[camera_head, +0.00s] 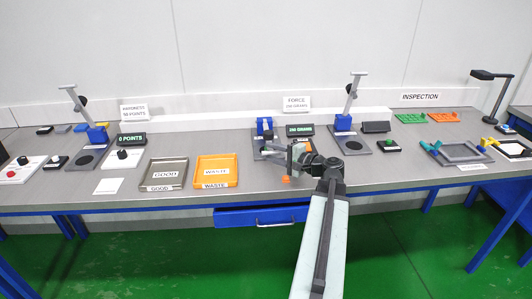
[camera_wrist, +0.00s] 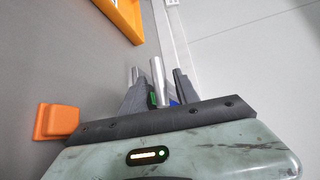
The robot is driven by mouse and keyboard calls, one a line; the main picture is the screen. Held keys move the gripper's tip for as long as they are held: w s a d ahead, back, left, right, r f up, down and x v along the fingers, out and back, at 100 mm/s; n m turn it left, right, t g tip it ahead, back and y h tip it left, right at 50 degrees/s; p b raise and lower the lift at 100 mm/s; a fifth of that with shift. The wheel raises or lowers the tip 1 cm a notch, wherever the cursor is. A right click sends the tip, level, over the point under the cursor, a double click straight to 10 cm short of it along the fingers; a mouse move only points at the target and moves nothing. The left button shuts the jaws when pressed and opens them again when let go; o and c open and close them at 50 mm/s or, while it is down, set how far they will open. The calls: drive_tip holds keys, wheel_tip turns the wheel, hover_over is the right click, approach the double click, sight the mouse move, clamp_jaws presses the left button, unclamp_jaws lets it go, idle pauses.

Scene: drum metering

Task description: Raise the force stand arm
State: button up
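The force station stands mid-bench below the FORCE sign (camera_head: 296,103), with a blue stand part (camera_head: 265,126) beside the lit 200 GRAMS display (camera_head: 300,130). My gripper (camera_head: 290,155) is just in front of it and hides part of it. In the wrist view, my gripper's (camera_wrist: 158,90) two fingers are apart, with a silver rod (camera_wrist: 157,78) showing between them. A gap shows beside the rod; I cannot tell whether either finger touches it. I cannot tell the force stand arm apart clearly behind my gripper.
The orange WASTE tray (camera_head: 216,171) and grey GOOD tray (camera_head: 165,174) lie left of my arm. A stand with a blue block (camera_head: 343,122) and slanted post is to the right. An open blue drawer (camera_head: 262,215) juts below the bench edge.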

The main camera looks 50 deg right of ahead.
drive_tip(key=shift+w+a+f, duration=0.1)
drive_tip(key=shift+w, duration=0.6)
drive_tip(key=shift+w+a+f, duration=0.1)
drive_tip(key=shift+w, duration=0.6)
clamp_jaws()
drive_tip(key=shift+s, duration=0.1)
